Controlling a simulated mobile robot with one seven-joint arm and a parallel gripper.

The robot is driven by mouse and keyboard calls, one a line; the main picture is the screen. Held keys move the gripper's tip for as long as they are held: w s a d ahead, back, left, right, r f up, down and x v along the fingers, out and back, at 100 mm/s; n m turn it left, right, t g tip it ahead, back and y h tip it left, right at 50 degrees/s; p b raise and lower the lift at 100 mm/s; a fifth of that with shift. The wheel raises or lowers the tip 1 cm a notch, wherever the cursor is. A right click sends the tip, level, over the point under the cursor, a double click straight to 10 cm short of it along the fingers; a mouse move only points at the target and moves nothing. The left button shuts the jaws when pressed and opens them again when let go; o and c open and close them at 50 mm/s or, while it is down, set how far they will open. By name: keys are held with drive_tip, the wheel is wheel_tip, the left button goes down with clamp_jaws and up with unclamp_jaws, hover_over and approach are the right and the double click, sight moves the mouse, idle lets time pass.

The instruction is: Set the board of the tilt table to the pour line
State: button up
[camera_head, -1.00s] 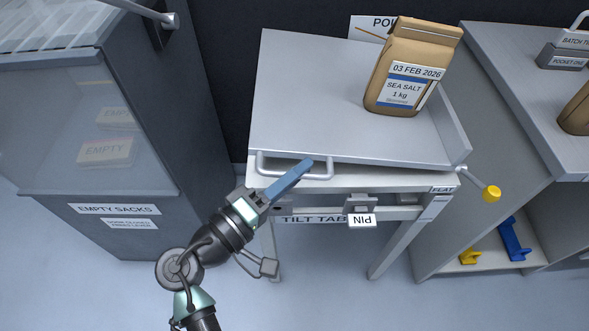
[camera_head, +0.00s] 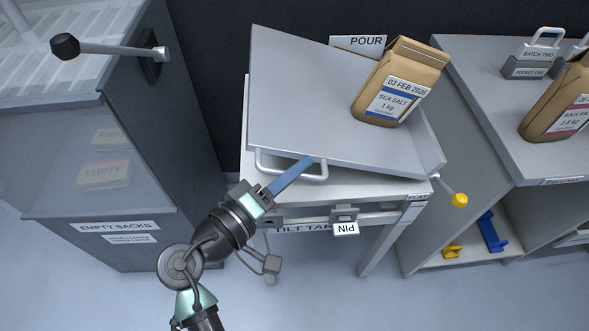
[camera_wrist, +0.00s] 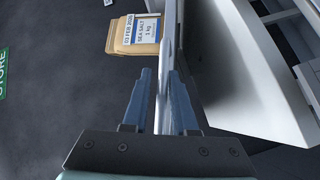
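The tilt table's grey board (camera_head: 300,95) slopes, its left side raised above the white table frame (camera_head: 375,190) and its right side low. A brown sea salt sack (camera_head: 398,85) stands on it near the right and leans with it. My gripper (camera_head: 308,162) is at the bar handle (camera_head: 290,178) on the board's front edge. A POUR label (camera_head: 357,41) is behind the board, a FLAT label (camera_head: 417,197) at the front right.
A yellow-knobbed lever (camera_head: 460,200) juts out at the board's right corner. A PIN tag (camera_head: 345,229) hangs below the front edge. The EMPTY SACKS cabinet (camera_head: 120,240) with a black-knobbed lever (camera_head: 65,46) stands left. A grey counter (camera_head: 490,110) stands right.

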drive_tip(key=shift+f, duration=0.15)
drive_tip(key=shift+s+a, duration=0.15)
drive_tip(key=p+v, duration=0.1)
drive_tip(key=v, duration=1.1)
drive_tip(key=shift+s+a, duration=0.15)
drive_tip(key=shift+s, duration=0.1)
drive_tip(key=shift+w+r, duration=0.1)
drive_tip(key=shift+r, duration=0.1)
